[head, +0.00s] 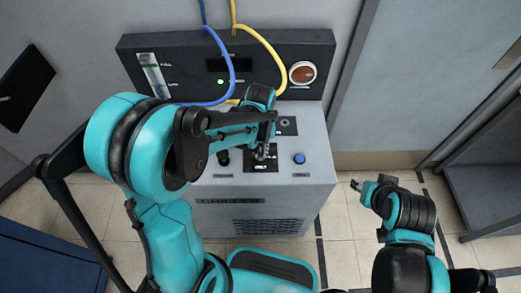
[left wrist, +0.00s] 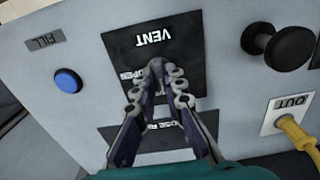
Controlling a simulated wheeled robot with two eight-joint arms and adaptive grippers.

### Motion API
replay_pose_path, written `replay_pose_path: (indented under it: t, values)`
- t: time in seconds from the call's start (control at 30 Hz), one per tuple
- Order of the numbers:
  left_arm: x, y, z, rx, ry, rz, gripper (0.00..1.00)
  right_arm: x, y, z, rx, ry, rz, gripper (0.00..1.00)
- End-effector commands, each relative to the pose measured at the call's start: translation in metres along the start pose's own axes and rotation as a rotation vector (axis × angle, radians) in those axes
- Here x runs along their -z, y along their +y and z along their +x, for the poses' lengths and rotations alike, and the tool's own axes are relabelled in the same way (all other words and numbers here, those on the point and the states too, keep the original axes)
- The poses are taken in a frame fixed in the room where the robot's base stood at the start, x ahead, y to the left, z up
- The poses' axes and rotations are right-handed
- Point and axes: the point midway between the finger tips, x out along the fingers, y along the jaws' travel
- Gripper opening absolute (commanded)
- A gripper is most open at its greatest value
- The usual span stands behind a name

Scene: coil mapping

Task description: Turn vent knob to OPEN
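The black VENT panel (left wrist: 152,50) is on top of the grey console (head: 310,172), upside down in the left wrist view. In the head view this panel (head: 261,167) is partly covered by my left gripper (head: 264,152). In the left wrist view my left gripper (left wrist: 157,68) reaches over the panel's middle, its fingertips brought together. The vent knob is hidden behind the fingers, so its position and any contact with it cannot be told. My right gripper (head: 358,185) is away from the console, at right over the floor; its finger opening is unclear.
A blue button (left wrist: 67,81) by the FILL label and a black round knob (left wrist: 282,47) flank the VENT panel. A yellow hose (left wrist: 300,138) plugs into the OUT port. The console's back panel (head: 130,50) carries a gauge (head: 302,73) and a blue hose (head: 230,65).

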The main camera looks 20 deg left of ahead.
Motion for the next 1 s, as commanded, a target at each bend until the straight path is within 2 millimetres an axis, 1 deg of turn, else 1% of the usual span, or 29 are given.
replay_pose_path:
  t: [0.27, 0.47, 0.67, 1.0]
  values:
    - [0.0000, 0.0001, 0.0001, 0.000, 0.000, 0.004, 0.00, -0.0001, 0.0000, 0.0001, 0.000, 0.000, 0.000, 0.40]
    - [0.0000, 0.0001, 0.0001, 0.000, 0.000, 0.050, 0.00, 0.0000, 0.0000, 0.0000, 0.000, 0.000, 0.000, 0.40]
    - [0.0000, 0.0001, 0.0001, 0.000, 0.000, 0.168, 0.00, 0.0002, 0.0000, -0.0003, 0.000, 0.000, 0.000, 0.40]
    - [-0.0001, 0.0001, 0.0001, 0.000, 0.000, 0.478, 0.00, 0.0006, 0.0000, -0.0008, 0.000, 0.000, 0.000, 0.40]
